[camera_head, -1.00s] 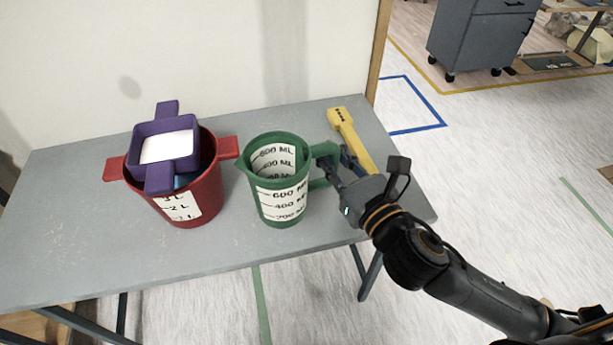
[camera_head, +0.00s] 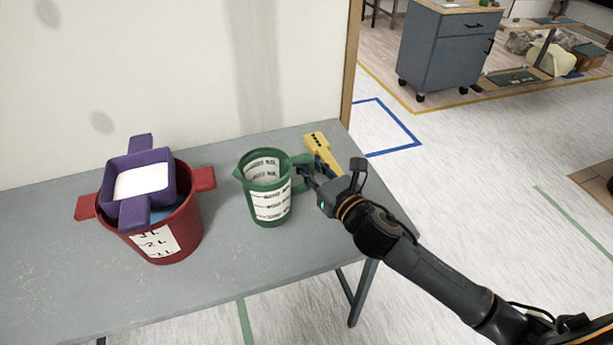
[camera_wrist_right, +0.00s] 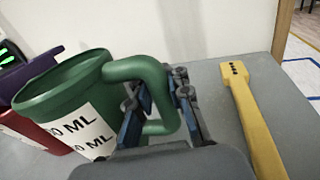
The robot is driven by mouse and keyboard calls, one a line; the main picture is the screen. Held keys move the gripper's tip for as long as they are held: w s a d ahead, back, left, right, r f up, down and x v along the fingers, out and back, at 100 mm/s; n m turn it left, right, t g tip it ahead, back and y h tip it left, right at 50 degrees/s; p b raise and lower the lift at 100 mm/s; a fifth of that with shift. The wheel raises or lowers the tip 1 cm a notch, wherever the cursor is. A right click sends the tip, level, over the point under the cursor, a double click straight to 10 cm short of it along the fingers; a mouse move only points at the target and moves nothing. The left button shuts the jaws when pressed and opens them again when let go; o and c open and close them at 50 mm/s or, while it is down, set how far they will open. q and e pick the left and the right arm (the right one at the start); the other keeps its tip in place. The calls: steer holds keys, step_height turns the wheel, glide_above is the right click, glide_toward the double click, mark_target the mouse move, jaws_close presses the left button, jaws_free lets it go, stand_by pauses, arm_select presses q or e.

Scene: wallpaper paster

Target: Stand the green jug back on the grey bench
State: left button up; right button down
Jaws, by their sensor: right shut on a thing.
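The green jug (camera_head: 258,207) with white measuring labels is upright over the grey bench (camera_head: 235,265), right of the red bucket. It looks at or very near the bench top; I cannot tell for sure whether its base touches. My right gripper (camera_head: 306,176) comes from the right and is shut on the jug's handle. In the right wrist view, the fingers (camera_wrist_right: 157,90) sit on both sides of the green handle, and the jug (camera_wrist_right: 62,92) is on the left. My left gripper is not in view.
A red bucket (camera_head: 186,218) with a purple square container (camera_head: 128,167) in it stands left of the jug. A yellow tool (camera_head: 318,145) lies just behind and right of my right gripper. The bench front is clear. A wall stands behind; a grey cabinet (camera_head: 447,50) is farther off.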

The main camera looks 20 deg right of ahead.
steer(key=shift+w+d+f, duration=0.1)
steer(key=shift+w+f, duration=0.3)
steer(key=shift+f, duration=0.5)
steer(key=shift+w+d+f, duration=0.15)
steer(key=shift+w+f, duration=0.2)
steer(key=shift+f, duration=0.5)
steer(key=shift+w+d+f, duration=0.1)
steer(key=shift+w+f, duration=0.3)
steer(key=shift+f, duration=0.5)
steer(key=shift+f, duration=0.1)
steer(key=c, duration=1.3)
jaws_free()
steer(key=shift+o, duration=0.2)
steer(key=v, duration=1.3)
steer(key=shift+s, duration=0.4)
